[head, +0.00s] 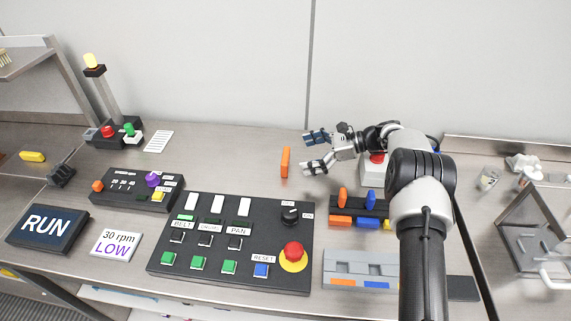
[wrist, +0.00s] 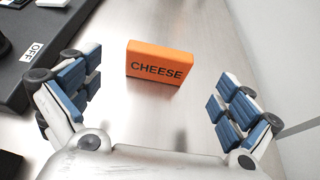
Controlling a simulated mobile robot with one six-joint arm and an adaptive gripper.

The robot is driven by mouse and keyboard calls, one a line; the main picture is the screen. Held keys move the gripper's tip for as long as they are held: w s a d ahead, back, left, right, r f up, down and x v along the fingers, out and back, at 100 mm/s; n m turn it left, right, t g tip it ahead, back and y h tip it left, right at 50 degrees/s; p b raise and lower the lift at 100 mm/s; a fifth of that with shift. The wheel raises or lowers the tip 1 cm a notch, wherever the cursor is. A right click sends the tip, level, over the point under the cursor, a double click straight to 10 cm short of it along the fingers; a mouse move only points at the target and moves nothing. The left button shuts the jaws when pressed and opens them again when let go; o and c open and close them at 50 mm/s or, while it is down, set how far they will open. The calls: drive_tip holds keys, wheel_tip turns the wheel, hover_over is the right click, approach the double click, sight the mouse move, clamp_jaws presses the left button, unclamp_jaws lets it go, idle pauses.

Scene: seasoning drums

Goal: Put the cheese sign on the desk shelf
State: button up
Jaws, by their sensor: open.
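The cheese sign (head: 285,162) is a thin orange block standing upright on the steel desk, seen nearly edge-on in the head view. In the wrist view the sign (wrist: 160,62) shows its face with the word CHEESE, ahead of and between the fingers. My gripper (head: 307,152) is open and empty just right of the sign; its blue-padded fingers (wrist: 155,90) are spread wide and apart from it. A metal shelf (head: 28,52) stands at the upper left edge, only partly in view.
A black button panel (head: 232,285) lies in front of the sign, with a smaller control box (head: 135,202) and RUN sign (head: 47,228) to its left. A rack with orange and blue pieces (head: 357,222) stands below my arm. Desk left of the sign is clear.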

sight(286, 158)
drive_tip(key=b+x, duration=0.1)
drive_tip(key=x, duration=0.6)
drive_tip(key=shift+c, duration=0.3)
drive_tip(key=c, duration=1.2)
wheel_tip(286, 158, up, 20)
drive_tip(key=p, duration=0.5)
drive_tip(key=shift+p, duration=0.3)
